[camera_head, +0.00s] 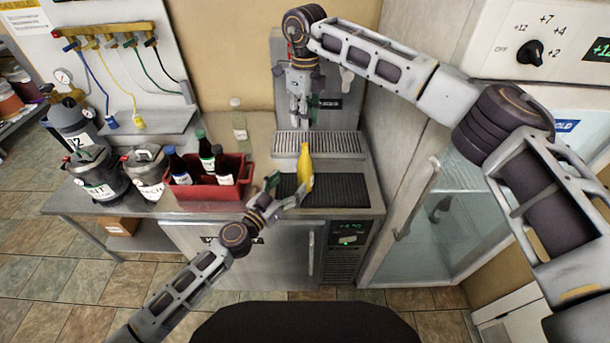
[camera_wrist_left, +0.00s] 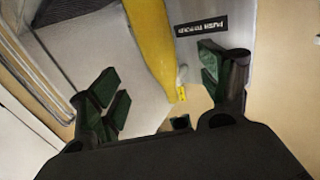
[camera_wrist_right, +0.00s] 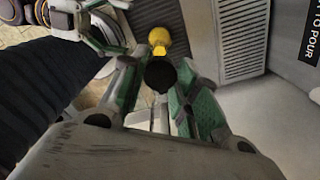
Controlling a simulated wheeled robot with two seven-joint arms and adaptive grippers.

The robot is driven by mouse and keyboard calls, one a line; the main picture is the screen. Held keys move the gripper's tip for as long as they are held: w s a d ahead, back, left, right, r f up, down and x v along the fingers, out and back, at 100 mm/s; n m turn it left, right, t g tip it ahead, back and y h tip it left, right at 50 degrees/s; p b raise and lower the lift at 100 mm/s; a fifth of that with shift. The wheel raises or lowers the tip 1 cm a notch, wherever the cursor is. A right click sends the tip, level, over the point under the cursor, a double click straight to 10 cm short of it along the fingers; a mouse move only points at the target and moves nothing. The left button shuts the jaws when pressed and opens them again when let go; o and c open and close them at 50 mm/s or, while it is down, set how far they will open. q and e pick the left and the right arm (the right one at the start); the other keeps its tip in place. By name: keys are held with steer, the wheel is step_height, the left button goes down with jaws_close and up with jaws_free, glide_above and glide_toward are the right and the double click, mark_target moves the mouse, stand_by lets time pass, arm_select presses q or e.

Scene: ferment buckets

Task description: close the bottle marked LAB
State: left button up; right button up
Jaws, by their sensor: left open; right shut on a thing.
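A yellow bottle (camera_head: 305,168) stands on the black mat; no LAB mark is readable on it. My left gripper (camera_head: 287,189) is open just in front of the bottle. In the left wrist view the bottle (camera_wrist_left: 150,42) lies between the spread fingers of my left gripper (camera_wrist_left: 162,88), without clear contact. My right gripper (camera_head: 298,112) is above the metal drip grate, behind and above the bottle. In the right wrist view, my right gripper (camera_wrist_right: 160,90) is shut on a small dark round thing (camera_wrist_right: 160,75), perhaps a cap. The yellow bottle's top (camera_wrist_right: 158,38) shows beyond it.
A red crate (camera_head: 205,193) with several dark bottles stands left of the mat (camera_head: 340,190). A clear bottle (camera_head: 238,122) stands at the back. The drip grate (camera_head: 320,144) is behind the mat. A glass-door fridge (camera_head: 445,220) is at right.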

mark_target(300, 173)
arm_select(q)
steer(key=shift+x, duration=4.65)
steer(key=c, duration=1.6)
steer(key=shift+o, duration=0.2)
arm_select(e)
steer(key=shift+f, duration=2.45)
steer(key=shift+f, duration=0.1)
steer(key=shift+f, duration=0.8)
steer(key=shift+f, duration=0.55)
arm_select(q)
jaws_close()
